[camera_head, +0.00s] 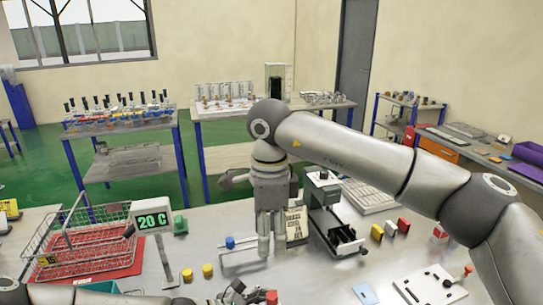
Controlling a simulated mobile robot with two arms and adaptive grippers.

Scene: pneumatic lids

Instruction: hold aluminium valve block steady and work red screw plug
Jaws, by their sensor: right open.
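My right arm crosses from the right, and its gripper (271,246) points down over the middle of the bench, with its two fingers apart and nothing visible between them. My left arm comes in low at the bottom left. Its gripper (236,291) is a dark shape at the bottom edge, partly cut off, so its jaws cannot be read. A small red piece (271,297), possibly the red screw plug, shows just right of it at the bottom edge. The aluminium valve block cannot be made out with certainty; the picture's edge may cut it off.
A wire basket (82,240) and a "20 C" display (153,219) stand at left. A dark green device (330,215) stands just right of my right gripper.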

